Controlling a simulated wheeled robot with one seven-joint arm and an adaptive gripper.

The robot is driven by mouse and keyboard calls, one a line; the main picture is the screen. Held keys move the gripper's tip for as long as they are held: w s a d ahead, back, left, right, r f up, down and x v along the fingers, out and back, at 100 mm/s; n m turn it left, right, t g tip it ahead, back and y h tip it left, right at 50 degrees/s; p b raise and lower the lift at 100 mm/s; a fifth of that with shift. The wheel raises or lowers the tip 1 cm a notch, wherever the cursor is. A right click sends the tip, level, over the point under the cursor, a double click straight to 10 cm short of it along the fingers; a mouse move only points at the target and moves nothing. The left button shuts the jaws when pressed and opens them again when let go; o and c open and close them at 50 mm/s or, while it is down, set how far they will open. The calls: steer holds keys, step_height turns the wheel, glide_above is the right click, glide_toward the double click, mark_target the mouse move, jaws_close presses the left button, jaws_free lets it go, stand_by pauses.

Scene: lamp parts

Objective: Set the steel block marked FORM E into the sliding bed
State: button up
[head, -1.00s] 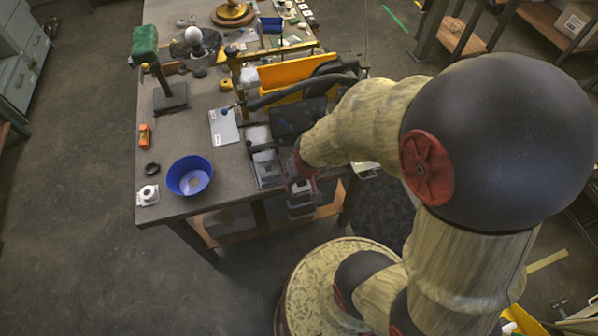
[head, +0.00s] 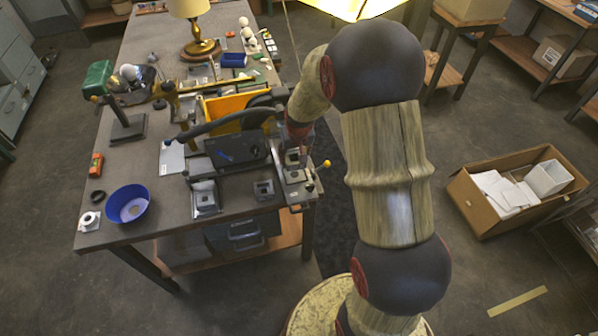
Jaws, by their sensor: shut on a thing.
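My gripper (head: 297,146) is low over the right edge of the bench, under the end of my arm. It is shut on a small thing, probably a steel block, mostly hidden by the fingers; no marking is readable. Directly below is a grey metal fixture (head: 296,189) with a yellow-knobbed lever (head: 322,165), which looks like the sliding bed. I cannot tell whether the held thing touches it. A square grey block (head: 264,190) with a dark centre sits on the bench to its left. Another grey holder (head: 206,201) stands farther left; its lettering is too small to read.
A dark machine panel (head: 237,152) and a black curved arm (head: 225,123) stand close to the left of my gripper, before a yellow bin (head: 237,110). A blue bowl (head: 128,204) is at the front left. A cardboard box (head: 516,190) stands on the floor at right.

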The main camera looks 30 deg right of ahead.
mark_target(295, 176)
steer(key=shift+s+d, duration=0.1)
steer(key=shift+a+f, duration=0.2)
steer(key=shift+f, duration=0.15)
steer(key=shift+d+f+b, duration=0.15)
steer(key=shift+f+b, duration=0.4)
steer(key=shift+b, duration=0.05)
steer(key=shift+f+b, duration=0.95)
steer(key=shift+f, duration=0.65)
steer(key=shift+f+b, duration=0.5)
steer(key=shift+f, duration=0.3)
steer(key=o, duration=1.6)
steer(key=shift+o, duration=0.6)
steer(key=v, duration=1.2)
